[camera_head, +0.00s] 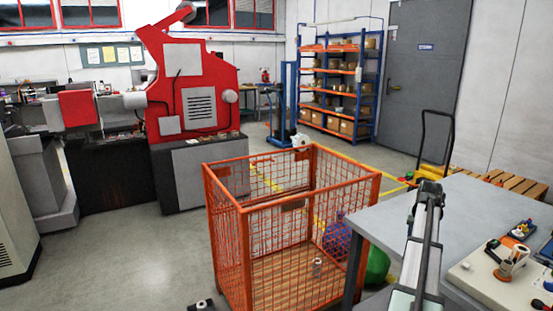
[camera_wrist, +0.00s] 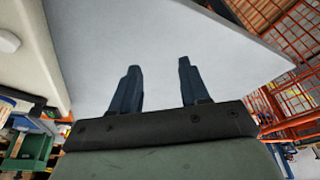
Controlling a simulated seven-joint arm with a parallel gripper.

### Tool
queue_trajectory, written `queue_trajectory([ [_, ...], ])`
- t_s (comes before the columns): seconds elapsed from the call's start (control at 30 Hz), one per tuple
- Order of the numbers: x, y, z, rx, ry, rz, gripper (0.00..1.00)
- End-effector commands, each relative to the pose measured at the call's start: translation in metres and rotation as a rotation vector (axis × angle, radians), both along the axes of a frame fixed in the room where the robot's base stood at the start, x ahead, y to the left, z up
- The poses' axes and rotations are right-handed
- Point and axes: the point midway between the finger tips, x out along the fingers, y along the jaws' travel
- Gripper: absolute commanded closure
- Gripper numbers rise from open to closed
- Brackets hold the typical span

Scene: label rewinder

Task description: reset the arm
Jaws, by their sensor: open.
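My gripper (camera_wrist: 158,66) shows in the wrist view. Its two dark fingers are spread apart with nothing between them. Behind the fingers is the plain grey top of the table (camera_wrist: 228,62), and I cannot tell how far from it they are. The table also shows at the right of the head view (camera_head: 385,215). I cannot clearly make out my gripper in the head view.
An orange mesh cage (camera_head: 246,258) stands left of the table and also shows in the wrist view (camera_wrist: 283,105). A cream board (camera_head: 487,279) with small items lies on the table's right part. A red machine (camera_head: 190,85) stands back left.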

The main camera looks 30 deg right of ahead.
Motion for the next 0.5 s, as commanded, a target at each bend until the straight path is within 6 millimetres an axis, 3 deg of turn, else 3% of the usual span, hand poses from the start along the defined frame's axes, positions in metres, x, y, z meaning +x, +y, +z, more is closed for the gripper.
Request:
queue_trajectory([
  [0.03, 0.018, 0.024, -0.015, 0.009, 0.006, 0.033, 0.55],
  [0.2, 0.069, 0.091, -0.056, 0.034, 0.024, 0.132, 0.55],
  [0.5, 0.132, 0.220, -0.123, 0.072, 0.063, 0.306, 0.55],
])
